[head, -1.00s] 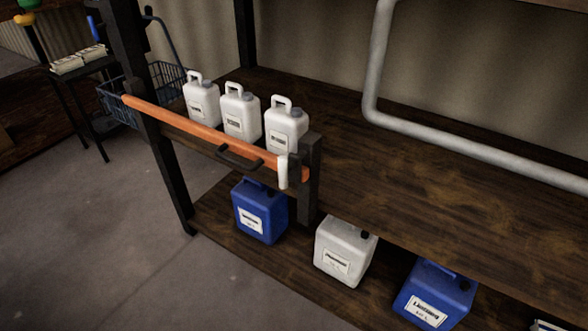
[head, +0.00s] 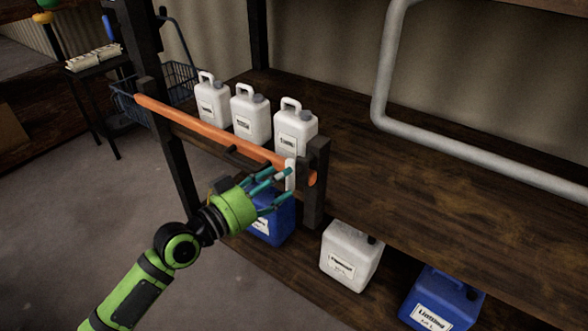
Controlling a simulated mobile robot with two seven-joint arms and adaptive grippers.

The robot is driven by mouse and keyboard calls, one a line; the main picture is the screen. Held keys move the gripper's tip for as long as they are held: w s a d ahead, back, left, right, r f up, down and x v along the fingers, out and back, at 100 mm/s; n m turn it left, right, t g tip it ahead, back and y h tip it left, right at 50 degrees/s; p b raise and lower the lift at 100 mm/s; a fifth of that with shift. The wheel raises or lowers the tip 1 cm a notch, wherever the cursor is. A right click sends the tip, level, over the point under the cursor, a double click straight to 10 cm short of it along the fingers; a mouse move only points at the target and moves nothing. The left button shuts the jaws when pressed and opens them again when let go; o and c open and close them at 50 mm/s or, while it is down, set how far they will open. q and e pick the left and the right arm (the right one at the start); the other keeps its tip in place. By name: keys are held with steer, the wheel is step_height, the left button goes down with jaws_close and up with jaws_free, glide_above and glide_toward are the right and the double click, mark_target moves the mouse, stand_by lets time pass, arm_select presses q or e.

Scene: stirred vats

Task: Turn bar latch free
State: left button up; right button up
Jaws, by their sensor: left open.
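The orange bar (head: 205,131) runs across the front of the shelf's left part, before the white canisters. At its right end a white latch (head: 290,175) stands upright against the dark post (head: 316,185). My left gripper (head: 279,188) is open, its teal fingers reaching up to the latch from the front left. Whether the fingers touch the latch I cannot tell. My right gripper is not in view.
Three white canisters (head: 251,118) stand behind the bar. Below are a blue canister (head: 270,222), a whitish one (head: 350,257) and another blue one (head: 440,300). A grey pipe (head: 388,60) runs along the back. The shelf right of the post is bare.

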mark_target(292, 175)
arm_select(q)
steer(key=shift+p+x, duration=0.35)
steer(key=shift+x, duration=2)
steer(key=shift+a, duration=0.1)
jaws_close()
